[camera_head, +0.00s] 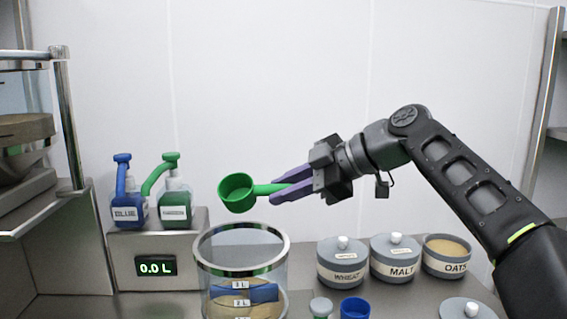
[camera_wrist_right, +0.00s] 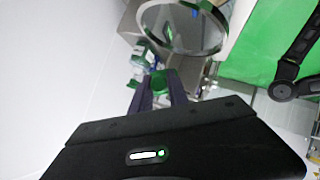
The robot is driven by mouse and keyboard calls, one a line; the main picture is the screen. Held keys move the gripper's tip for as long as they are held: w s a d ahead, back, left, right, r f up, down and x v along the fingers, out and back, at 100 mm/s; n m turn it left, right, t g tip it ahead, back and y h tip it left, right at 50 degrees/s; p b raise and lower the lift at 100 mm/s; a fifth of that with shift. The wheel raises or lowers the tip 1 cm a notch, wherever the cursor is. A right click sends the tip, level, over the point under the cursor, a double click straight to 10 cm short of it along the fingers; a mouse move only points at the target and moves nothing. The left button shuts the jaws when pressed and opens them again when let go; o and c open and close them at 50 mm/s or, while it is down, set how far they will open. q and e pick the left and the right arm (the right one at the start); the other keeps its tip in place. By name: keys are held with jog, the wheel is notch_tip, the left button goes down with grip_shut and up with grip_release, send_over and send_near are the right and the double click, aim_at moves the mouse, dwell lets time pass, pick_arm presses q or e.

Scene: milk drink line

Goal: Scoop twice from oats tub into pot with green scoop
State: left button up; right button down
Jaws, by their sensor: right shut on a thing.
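My right gripper (camera_head: 290,187) is shut on the handle of the green scoop (camera_head: 237,193). It holds the scoop in the air above and slightly left of the clear pot's middle. The scoop's cup is tilted with its opening toward the camera, and it looks empty. The pot (camera_head: 242,256) has a grey rim and litre marks, and tan matter shows low in it. The oats tub (camera_head: 447,256) stands open at the right with tan oats inside. The right wrist view shows the gripper's fingers (camera_wrist_right: 158,88) and the green handle end between them. My left gripper is not in view.
Lidded wheat (camera_head: 341,262) and malt (camera_head: 394,258) tubs stand between pot and oats tub. A loose lid (camera_head: 467,309) lies at front right. Blue (camera_head: 128,207) and green (camera_head: 175,203) pump bottles stand on the dispenser reading 0.0 L.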

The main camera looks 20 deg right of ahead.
jog(key=r+m+g+p, duration=0.1)
jog(key=p, duration=0.1)
jog(key=r+m+y+p, duration=0.1)
jog(key=m+p, duration=0.1)
jog(key=p, duration=0.1)
jog(key=shift+w+d+g+p, duration=0.2)
jog(key=shift+g+p, duration=0.1)
jog(key=shift+g, duration=0.1)
jog(key=shift+m+y+p, duration=0.4)
jog(key=shift+y+p, duration=0.1)
jog(key=shift+p, duration=0.1)
jog(key=shift+g, duration=0.3)
jog(key=shift+f, duration=0.1)
jog(key=shift+d, duration=0.2)
